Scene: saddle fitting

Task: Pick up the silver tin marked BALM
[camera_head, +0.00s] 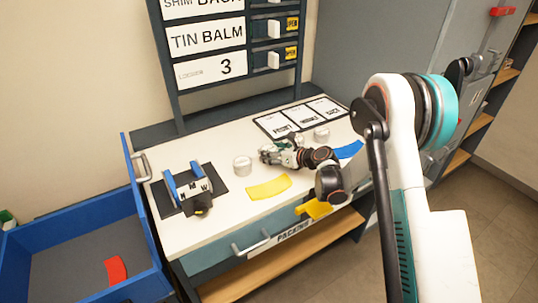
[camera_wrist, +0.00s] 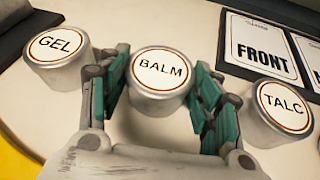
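The silver tin marked BALM (camera_wrist: 160,80) stands upright between two other silver tins in the wrist view, its white lid label facing up. My gripper (camera_wrist: 162,68) is open, with one green-padded finger on each side of the BALM tin. A narrow gap seems to show at each side, so the fingers appear not closed on it. In the head view my gripper (camera_head: 280,152) is low over the white worktop (camera_head: 215,228) and mostly hides the BALM tin.
The GEL tin (camera_wrist: 57,45) is close on the left and the TALC tin (camera_wrist: 283,110) close on the right. Label cards (camera_head: 302,117) lie behind. A yellow strip (camera_head: 268,187), a blue strip (camera_head: 348,149) and a dark mat with a blue holder (camera_head: 170,186) lie around. A blue drawer (camera_head: 75,262) is at left.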

